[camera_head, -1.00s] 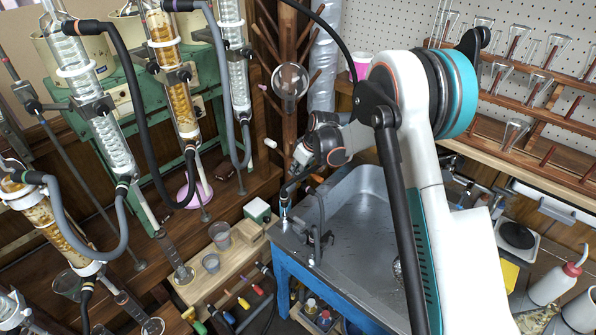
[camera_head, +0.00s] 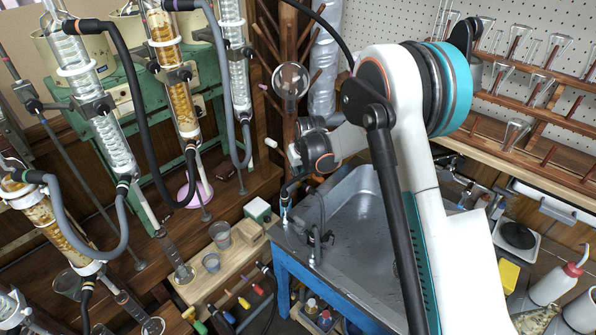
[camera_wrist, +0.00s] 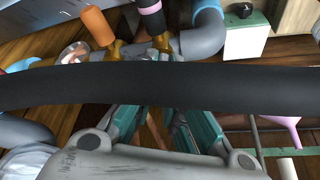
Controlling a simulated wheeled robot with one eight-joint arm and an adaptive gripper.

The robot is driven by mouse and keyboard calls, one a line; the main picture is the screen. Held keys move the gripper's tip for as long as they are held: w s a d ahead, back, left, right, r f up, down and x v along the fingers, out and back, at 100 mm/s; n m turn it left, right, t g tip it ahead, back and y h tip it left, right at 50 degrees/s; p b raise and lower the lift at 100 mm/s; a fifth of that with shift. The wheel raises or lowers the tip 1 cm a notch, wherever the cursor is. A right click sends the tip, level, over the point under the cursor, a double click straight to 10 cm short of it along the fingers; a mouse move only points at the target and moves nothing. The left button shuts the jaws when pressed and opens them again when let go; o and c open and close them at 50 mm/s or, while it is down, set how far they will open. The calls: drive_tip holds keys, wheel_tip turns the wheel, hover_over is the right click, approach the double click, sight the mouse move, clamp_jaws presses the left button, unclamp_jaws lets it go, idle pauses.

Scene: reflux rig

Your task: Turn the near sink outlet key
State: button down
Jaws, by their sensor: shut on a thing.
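My gripper (camera_wrist: 152,125) shows its two teal fingers in the wrist view, running up behind a thick black hose that hides their tips. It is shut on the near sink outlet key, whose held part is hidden. Beyond the hose are brass fittings (camera_wrist: 162,42) on a grey pipe (camera_wrist: 205,40), one by an orange handle (camera_wrist: 97,25). In the head view my gripper (camera_head: 290,184) is small and dark at the left back corner of the metal sink (camera_head: 360,220). Another dark fitting (camera_head: 317,243) stands on the sink's left rim, nearer the camera.
A black hose (camera_wrist: 150,85) crosses the wrist view. A round glass flask (camera_head: 291,82) hangs close above my wrist. Glass columns (camera_head: 172,70) with hoses stand at the left. A small white-and-green box (camera_head: 257,209) and beakers (camera_head: 220,235) sit left of the sink.

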drive_tip(key=m+h, duration=0.1)
drive_tip(key=m, duration=0.3)
drive_tip(key=m+h, duration=0.1)
drive_tip(key=m, duration=0.1)
drive_tip(key=shift+a+h, duration=0.3)
drive_tip(key=m+h, duration=0.1)
drive_tip(key=m, duration=0.2)
drive_tip(key=m+g+h, duration=0.1)
drive_tip(key=m, duration=0.2)
drive_tip(key=shift+w+a+m, duration=0.1)
drive_tip(key=shift+a+m, duration=0.05)
drive_tip(key=shift+m, duration=0.25)
drive_tip(key=c, duration=1.7)
unclamp_jaws()
drive_tip(key=shift+o, duration=0.2)
drive_tip(key=v, duration=1.2)
drive_tip(key=shift+w, duration=0.2)
